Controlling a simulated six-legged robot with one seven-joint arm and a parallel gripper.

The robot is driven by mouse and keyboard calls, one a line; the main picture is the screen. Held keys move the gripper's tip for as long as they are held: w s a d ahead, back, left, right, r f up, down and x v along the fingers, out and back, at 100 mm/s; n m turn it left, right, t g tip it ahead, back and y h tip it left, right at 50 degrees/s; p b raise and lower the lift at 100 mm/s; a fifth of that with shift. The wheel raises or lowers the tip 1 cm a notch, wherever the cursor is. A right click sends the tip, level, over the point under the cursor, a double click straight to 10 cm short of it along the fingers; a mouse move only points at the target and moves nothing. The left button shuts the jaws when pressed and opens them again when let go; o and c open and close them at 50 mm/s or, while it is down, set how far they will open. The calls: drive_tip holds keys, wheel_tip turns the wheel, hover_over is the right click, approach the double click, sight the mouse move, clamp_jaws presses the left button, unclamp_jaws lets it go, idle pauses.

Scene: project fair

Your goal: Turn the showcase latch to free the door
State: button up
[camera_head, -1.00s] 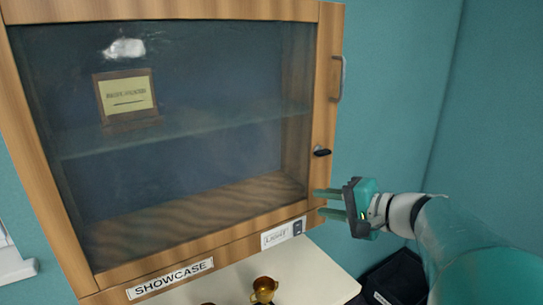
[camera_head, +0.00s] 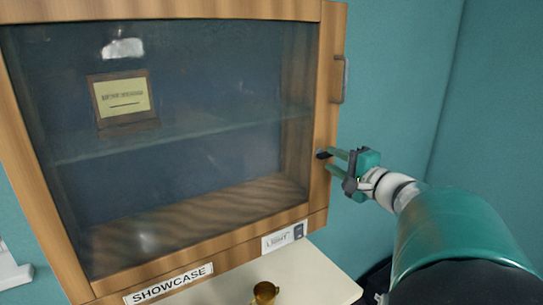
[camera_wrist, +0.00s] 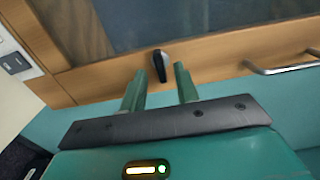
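The showcase (camera_head: 170,277) is a wooden cabinet with a closed glass door (camera_head: 200,90). Its latch (camera_head: 322,154) is a small black lever on the right door frame, below the metal handle (camera_head: 344,80). In the wrist view the latch (camera_wrist: 159,66) stands out from the wood just beyond my fingertips, between the lines of the two fingers. My gripper (camera_head: 330,160) is open, its two green fingers apart and pointing at the frame by the latch. In the wrist view my gripper (camera_wrist: 156,82) has nothing between its fingers. I cannot tell whether a finger touches the latch.
A framed plaque (camera_head: 124,101) stands on the glass shelf inside. A light switch (camera_head: 299,231) is at the lower right of the cabinet. A gold cup (camera_head: 265,292) stands on the white table (camera_head: 315,275) below. Teal wall is close on the right.

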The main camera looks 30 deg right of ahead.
sight(321, 151)
drive_tip(key=shift+w, duration=1.2)
drive_tip(key=shift+c, duration=0.2)
clamp_jaws()
